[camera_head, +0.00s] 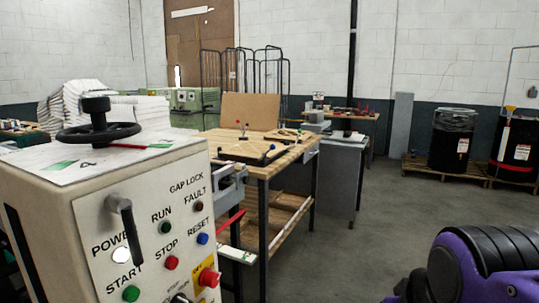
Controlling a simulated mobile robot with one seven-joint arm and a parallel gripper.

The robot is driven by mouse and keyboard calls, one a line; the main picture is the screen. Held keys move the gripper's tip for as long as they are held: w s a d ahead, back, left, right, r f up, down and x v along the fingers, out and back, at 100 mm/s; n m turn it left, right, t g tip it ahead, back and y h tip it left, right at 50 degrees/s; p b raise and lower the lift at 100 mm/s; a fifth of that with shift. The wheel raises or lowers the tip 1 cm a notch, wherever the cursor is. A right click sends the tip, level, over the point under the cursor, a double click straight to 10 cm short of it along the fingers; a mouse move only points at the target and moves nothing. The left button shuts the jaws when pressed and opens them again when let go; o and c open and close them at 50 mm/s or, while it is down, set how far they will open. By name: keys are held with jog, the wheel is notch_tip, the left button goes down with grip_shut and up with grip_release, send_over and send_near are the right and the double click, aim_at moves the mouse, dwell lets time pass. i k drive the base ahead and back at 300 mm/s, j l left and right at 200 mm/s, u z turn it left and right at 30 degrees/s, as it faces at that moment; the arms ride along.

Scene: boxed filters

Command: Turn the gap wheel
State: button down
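A black handwheel (98,134) lies flat on the top of a cream control cabinet (40,210) at the left. It has an upright black knob and a red pointer beside it on a white sheet with green marks. Part of my purple and black arm (475,270) shows at the lower right, well apart from the wheel. My gripper's fingers are not visible.
The panel carries several coloured buttons and a red knob (208,278) on yellow. A wooden workbench (262,170) stands just behind the cabinet. Black drums (452,140) stand on pallets at the right. The grey floor (370,220) between is clear.

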aim_at(102, 134)
jog(key=u, duration=1.6)
jog(key=i+l, duration=0.2)
